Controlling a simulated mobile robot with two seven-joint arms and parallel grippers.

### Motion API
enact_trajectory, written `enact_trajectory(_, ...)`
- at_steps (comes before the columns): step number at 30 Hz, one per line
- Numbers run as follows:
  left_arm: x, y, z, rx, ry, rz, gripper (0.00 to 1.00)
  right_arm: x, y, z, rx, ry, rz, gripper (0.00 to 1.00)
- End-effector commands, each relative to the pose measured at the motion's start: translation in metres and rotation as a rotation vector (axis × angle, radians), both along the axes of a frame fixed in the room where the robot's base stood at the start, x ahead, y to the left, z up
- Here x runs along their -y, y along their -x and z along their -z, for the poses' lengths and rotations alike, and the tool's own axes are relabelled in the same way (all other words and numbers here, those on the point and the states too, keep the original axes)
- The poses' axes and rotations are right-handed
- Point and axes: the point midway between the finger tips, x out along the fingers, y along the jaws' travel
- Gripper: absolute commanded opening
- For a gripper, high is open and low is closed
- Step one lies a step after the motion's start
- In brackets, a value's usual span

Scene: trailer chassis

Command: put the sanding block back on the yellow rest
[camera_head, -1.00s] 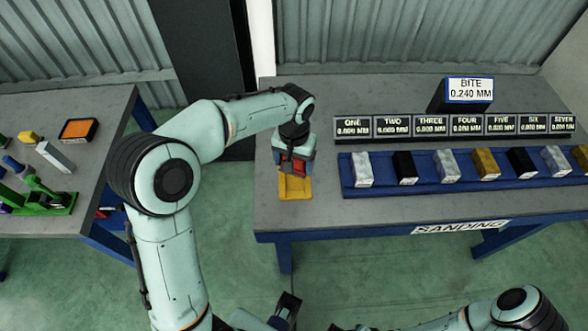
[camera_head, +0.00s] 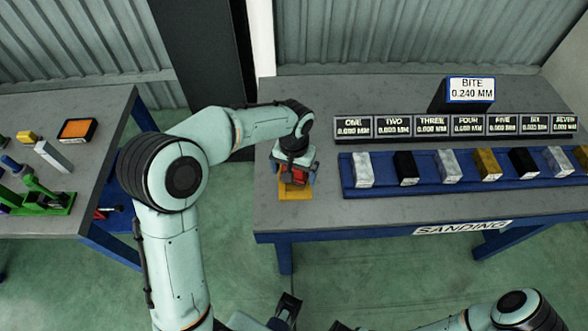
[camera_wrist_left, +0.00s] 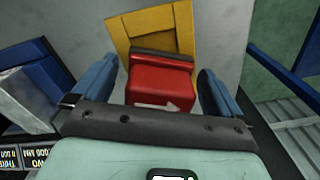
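The red sanding block (camera_head: 294,177) with a dark edge is at the yellow rest (camera_head: 296,194), near the left end of the grey bench. In the left wrist view the block (camera_wrist_left: 160,82) overlaps the yellow rest (camera_wrist_left: 158,24); I cannot tell for sure whether it touches it. My left gripper (camera_head: 295,180) is directly above the rest. Its blue fingers (camera_wrist_left: 158,92) stand on either side of the block with narrow gaps, so it looks open around it. A dark part that seems to be my right gripper (camera_head: 287,308) is low in the head view, away from the bench.
A blue rack (camera_head: 400,188) with several coloured blocks lies to the right of the rest, with number displays (camera_head: 450,126) behind it. A BITE display (camera_head: 469,90) stands at the back. Another bench (camera_head: 100,150) with tools is at the left.

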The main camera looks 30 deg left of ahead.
Motion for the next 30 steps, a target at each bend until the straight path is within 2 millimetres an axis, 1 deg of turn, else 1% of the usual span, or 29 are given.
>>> enact_trajectory(4, 0.0, 0.0, -0.005, 0.001, 0.0, 0.0, 1.0, 0.0, -0.001, -0.003, 0.001, 0.0, 0.0, 0.43)
enact_trajectory(8, 0.0, -0.001, -0.021, 0.005, 0.0, 0.0, 1.0, 0.0, -0.002, -0.006, 0.002, 0.0, 0.0, 0.43)
enact_trajectory(15, 0.0, -0.001, -0.074, 0.006, 0.0, 0.0, 1.0, 0.0, -0.004, -0.014, 0.006, 0.0, 0.0, 0.43)
enact_trajectory(18, 0.001, -0.001, -0.094, 0.005, 0.0, 0.0, 1.0, 0.0, -0.005, -0.017, 0.007, 0.0, 0.0, 0.43)
enact_trajectory(21, 0.001, -0.001, -0.11, 0.004, 0.0, -0.001, 1.0, 0.0, -0.006, -0.019, 0.008, 0.0, 0.0, 0.43)
enact_trajectory(25, 0.001, 0.0, -0.122, 0.002, 0.001, 0.0, 1.0, 0.0, -0.007, -0.021, 0.008, -0.001, 0.0, 0.43)
enact_trajectory(30, 0.001, 0.0, -0.127, -0.001, 0.0, 0.0, 1.0, 0.0, -0.007, -0.021, 0.008, -0.001, 0.0, 0.43)
